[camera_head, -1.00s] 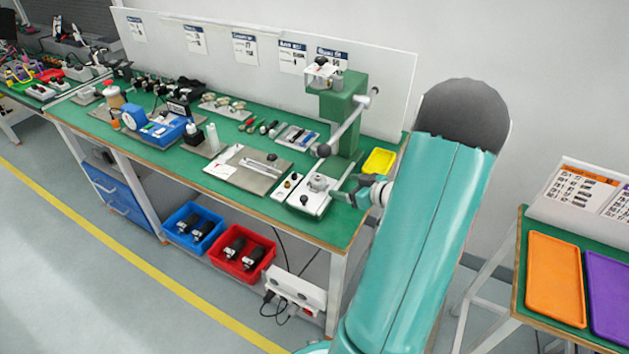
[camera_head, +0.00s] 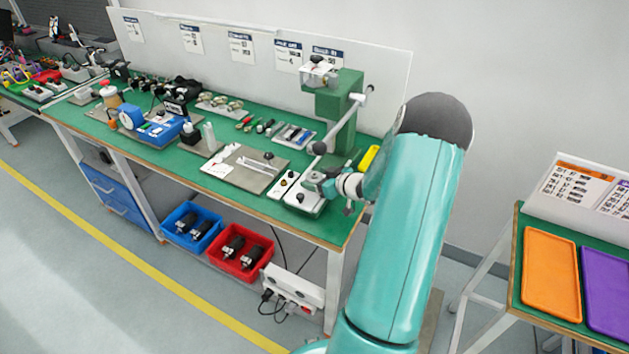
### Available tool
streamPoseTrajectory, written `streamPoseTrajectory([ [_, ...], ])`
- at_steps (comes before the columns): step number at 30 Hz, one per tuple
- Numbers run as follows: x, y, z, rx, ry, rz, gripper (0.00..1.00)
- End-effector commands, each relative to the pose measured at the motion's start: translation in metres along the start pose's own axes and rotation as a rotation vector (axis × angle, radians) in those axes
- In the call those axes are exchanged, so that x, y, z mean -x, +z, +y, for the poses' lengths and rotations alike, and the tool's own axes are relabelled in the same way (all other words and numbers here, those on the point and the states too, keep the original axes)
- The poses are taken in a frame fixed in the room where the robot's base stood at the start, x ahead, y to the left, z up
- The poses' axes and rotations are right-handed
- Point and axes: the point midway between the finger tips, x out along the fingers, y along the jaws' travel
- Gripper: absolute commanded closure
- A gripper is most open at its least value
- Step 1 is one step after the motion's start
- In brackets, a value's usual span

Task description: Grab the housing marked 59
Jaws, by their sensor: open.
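My gripper (camera_head: 320,183) is open at the end of my teal arm, over the light base plate (camera_head: 304,203) of the green press (camera_head: 343,105) at the right end of the bench. A small grey metal part (camera_head: 313,177) on that plate shows at the jaws, partly covered by them. I cannot tell whether the jaws are around it or touching it. No number 59 is readable on it or on any other part. Dark parts (camera_head: 232,246) lie in the red bin (camera_head: 247,267) under the bench, with no readable marks.
The press lever with its black knob (camera_head: 319,148) hangs close above my gripper. A grey plate (camera_head: 232,177) and several small parts fill the green bench to the left. Orange (camera_head: 552,275) and purple trays lie on the right table.

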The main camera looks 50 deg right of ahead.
Motion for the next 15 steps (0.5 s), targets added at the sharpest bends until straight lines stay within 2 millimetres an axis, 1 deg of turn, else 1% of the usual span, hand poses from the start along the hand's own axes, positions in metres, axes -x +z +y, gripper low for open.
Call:
streamPoseTrajectory([
  [2,0.0003,0.0000,-0.0001,0.000,0.000,0.000,0.28],
  [5,0.0005,0.0000,-0.0001,0.000,0.000,0.000,0.46],
  [6,0.0005,0.0000,-0.0001,0.000,0.000,0.000,0.54],
  [10,0.0007,0.0000,-0.0001,0.000,0.000,0.000,0.79],
  [11,0.0007,-0.0004,0.0000,0.001,0.000,0.001,0.81],
  [15,0.0007,-0.0004,0.0000,0.001,0.000,0.001,0.81],
])
